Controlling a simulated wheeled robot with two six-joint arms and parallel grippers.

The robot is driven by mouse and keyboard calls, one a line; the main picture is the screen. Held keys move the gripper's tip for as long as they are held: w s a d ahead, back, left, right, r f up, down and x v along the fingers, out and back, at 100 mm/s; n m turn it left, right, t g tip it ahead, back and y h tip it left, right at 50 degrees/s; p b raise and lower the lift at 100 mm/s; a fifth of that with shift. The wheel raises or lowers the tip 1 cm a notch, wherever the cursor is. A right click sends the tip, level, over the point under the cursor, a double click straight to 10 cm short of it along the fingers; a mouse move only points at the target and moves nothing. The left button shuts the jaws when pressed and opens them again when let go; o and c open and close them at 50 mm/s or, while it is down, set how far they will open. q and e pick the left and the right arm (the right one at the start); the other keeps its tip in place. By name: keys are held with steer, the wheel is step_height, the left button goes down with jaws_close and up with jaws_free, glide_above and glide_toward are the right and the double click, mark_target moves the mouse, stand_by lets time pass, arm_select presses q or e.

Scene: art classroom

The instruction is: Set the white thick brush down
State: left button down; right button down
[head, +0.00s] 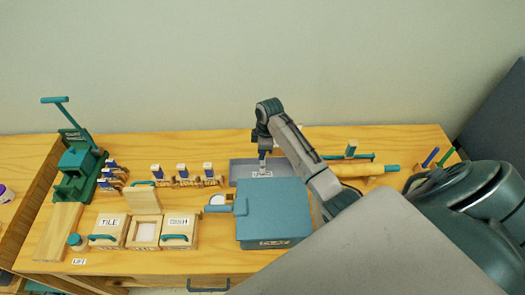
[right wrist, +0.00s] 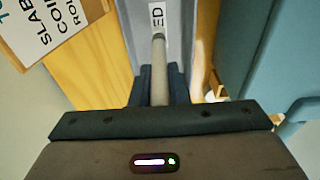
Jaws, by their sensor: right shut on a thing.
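My right gripper (head: 263,158) hangs over the grey tray (head: 241,168) at the back middle of the table. In the right wrist view, the right gripper (right wrist: 160,84) is shut on a pale, thin rod, which looks like the handle of the white thick brush (right wrist: 159,60). The brush points away from the gripper toward a white label on the grey surface (right wrist: 128,12). Its bristle end does not show clearly, and I cannot tell whether the brush touches the tray. My left gripper is not in view.
A blue box (head: 273,212) stands close in front of the tray. Wooden boxes (head: 145,233) and small blue-and-white items (head: 183,171) are to the left, beside a green press (head: 77,170). A rolling pin (head: 358,170) lies to the right. The front-left table has some free room.

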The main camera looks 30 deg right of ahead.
steer(key=shift+f, duration=1)
steer(key=c, duration=1.4)
jaws_free()
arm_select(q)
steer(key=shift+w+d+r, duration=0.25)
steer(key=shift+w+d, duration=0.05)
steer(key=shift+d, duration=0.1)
arm_select(e)
steer(key=shift+r, duration=0.1)
